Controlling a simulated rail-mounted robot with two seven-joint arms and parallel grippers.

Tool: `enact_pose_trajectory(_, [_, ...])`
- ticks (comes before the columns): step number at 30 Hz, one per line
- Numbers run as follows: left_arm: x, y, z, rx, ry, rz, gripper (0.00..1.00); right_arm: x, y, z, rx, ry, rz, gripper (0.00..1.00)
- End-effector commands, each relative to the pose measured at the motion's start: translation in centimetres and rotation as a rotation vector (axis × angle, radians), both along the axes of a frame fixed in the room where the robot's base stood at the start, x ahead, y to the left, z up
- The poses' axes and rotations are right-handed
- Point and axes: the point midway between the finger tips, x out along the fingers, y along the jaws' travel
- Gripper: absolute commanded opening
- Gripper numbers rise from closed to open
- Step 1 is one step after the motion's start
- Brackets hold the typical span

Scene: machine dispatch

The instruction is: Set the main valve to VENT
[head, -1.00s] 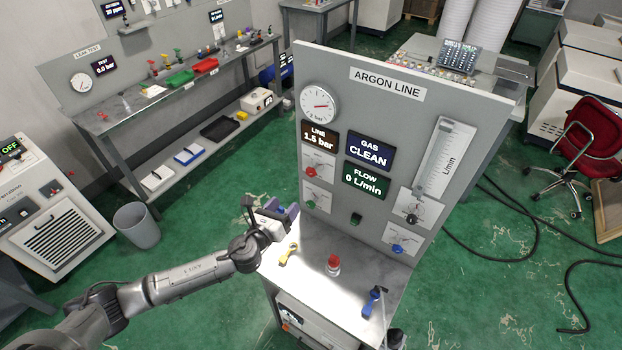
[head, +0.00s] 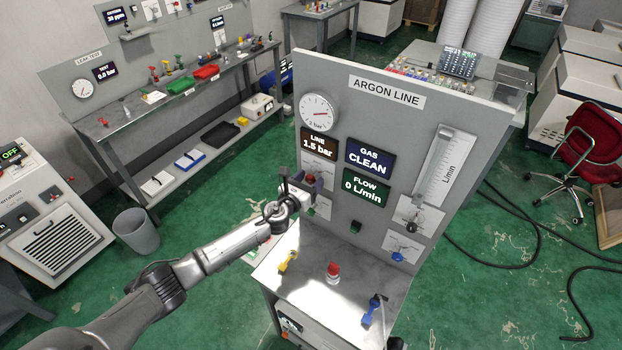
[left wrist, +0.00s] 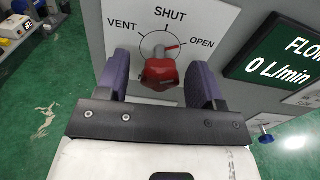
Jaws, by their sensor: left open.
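The main valve's red knob (left wrist: 160,72) shows in the left wrist view, on a white dial plate (left wrist: 205,20) marked VENT, SHUT and OPEN. VENT is at the left, SHUT at the top and OPEN at the right. A red mark beside the knob points toward OPEN. My left gripper (left wrist: 158,82) is open, with one purple finger on each side of the knob; I cannot tell whether they touch it. In the head view my left gripper (head: 308,185) is at the left of the argon panel (head: 330,80) and largely hides the valve. My right gripper is not in view.
The panel has a pressure gauge (head: 318,112), a GAS CLEAN display (head: 369,158), a FLOW display (head: 366,187) and a blue knob (head: 397,257). On the bench below are a yellow-handled valve (head: 288,261), a red button (head: 333,270) and a blue-handled valve (head: 370,310).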

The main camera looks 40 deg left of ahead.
Motion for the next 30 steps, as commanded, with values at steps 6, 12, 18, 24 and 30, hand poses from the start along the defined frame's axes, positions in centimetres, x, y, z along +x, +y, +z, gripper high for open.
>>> enact_pose_trajectory(6, [0.95, 0.08, 0.05, 0.000, -0.001, 0.000, 0.61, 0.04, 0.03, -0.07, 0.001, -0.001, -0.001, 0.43])
enact_pose_trajectory(12, [1.03, 0.10, 0.03, -0.001, 0.000, 0.000, 0.61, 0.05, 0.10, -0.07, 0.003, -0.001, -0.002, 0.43])
enact_pose_trajectory(18, [1.01, 0.09, 0.03, -0.001, 0.000, 0.000, 0.52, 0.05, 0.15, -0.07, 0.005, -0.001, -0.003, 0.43])
enact_pose_trajectory(24, [0.99, 0.10, 0.02, -0.001, 0.000, 0.000, 0.33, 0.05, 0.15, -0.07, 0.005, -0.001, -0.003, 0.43])
enact_pose_trajectory(30, [0.98, 0.10, 0.02, -0.001, 0.000, 0.000, 0.13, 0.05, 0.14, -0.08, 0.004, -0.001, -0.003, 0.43])
